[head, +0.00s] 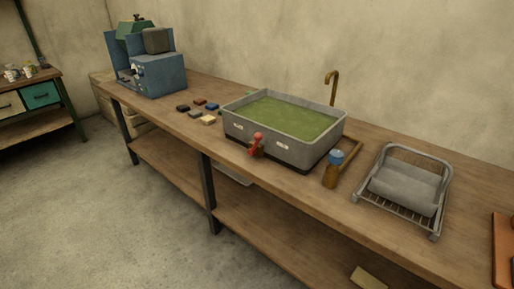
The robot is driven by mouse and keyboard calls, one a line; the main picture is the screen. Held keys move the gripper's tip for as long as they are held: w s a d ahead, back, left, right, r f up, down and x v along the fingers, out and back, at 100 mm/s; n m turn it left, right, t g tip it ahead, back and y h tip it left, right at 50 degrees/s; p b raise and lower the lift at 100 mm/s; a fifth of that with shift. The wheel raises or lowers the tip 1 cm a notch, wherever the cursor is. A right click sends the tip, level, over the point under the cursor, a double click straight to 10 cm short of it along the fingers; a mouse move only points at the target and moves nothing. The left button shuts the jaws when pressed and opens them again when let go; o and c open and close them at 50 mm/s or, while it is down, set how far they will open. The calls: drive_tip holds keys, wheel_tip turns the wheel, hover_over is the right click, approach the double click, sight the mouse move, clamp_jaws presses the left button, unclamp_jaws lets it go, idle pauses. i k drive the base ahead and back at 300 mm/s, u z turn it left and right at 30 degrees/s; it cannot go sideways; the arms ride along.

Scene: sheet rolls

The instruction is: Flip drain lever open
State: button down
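A grey rectangular basin (311,150) stands on the long wooden workbench, filled with green liquid (285,116). A small red lever (258,139) sits on the lower front wall of the basin, above a brownish fitting (256,152). The lever appears roughly upright, but it is too small to tell its exact setting. My gripper and arm are not in view.
Several small blocks (208,119) and a blue machine (160,77) are left. The floor (120,210) in front is clear.

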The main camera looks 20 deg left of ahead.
sight(256, 146)
drive_tip(key=k, duration=1.2)
drive_tip(key=u, duration=0.8)
drive_tip(key=i, duration=0.85)
drive_tip(key=u, duration=0.55)
drive_tip(key=i, duration=0.7)
drive_tip(key=z, duration=0.85)
drive_tip(key=i, duration=0.45)
drive_tip(key=z, duration=0.45)
